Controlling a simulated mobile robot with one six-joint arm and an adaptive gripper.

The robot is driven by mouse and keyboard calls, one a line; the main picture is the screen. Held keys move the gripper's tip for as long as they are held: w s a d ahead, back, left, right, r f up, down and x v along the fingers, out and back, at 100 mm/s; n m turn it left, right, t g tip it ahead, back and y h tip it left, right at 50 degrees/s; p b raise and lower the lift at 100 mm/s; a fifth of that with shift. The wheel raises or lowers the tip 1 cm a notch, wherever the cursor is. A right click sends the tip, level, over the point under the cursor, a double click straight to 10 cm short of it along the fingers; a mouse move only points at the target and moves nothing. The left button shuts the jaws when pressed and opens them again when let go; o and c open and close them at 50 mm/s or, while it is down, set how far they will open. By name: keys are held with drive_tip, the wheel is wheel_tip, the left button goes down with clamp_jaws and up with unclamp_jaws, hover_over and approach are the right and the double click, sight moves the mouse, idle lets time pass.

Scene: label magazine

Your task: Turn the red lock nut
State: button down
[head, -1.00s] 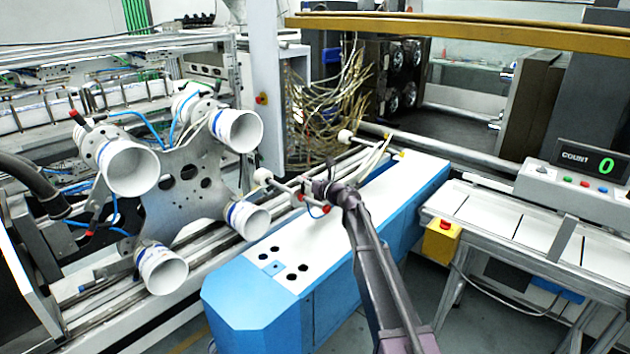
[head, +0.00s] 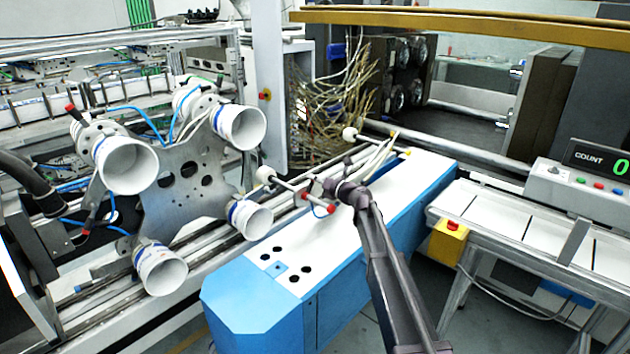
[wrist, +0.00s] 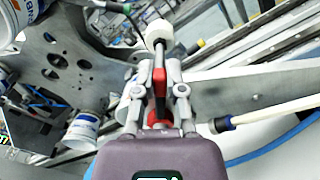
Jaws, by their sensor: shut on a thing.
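The red lock nut (wrist: 159,80) is a red, lever-like piece at the foot of a rod with a white roller end (wrist: 159,33). My gripper (wrist: 158,93) is shut on the red nut, one finger on each side, and the fingers hide part of it. A second red part (wrist: 158,118) shows just below, between the finger bases. In the head view my gripper (head: 314,188) is at the rods above the blue-and-white housing. Red (head: 304,196) shows at its tip, small and partly hidden.
A pale rod with a black collar (wrist: 222,124) lies close to the right of my gripper. A metal plate with several white cups (head: 238,127) stands at left. The blue-and-white housing (head: 255,310) lies below my arm. A counter display (head: 598,160) is at right.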

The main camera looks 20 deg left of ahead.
drive_tip(key=shift+s+m, duration=0.15)
drive_tip(key=shift+m, duration=0.25)
drive_tip(key=c, duration=0.7)
unclamp_jaws()
drive_tip(key=shift+a, duration=0.1)
drive_tip(key=shift+f, duration=0.1)
drive_tip(key=shift+d, duration=0.2)
drive_tip(key=shift+d, duration=0.15)
drive_tip(key=v, duration=1.1)
drive_tip(key=shift+s+d, duration=0.1)
drive_tip(key=shift+d, duration=0.1)
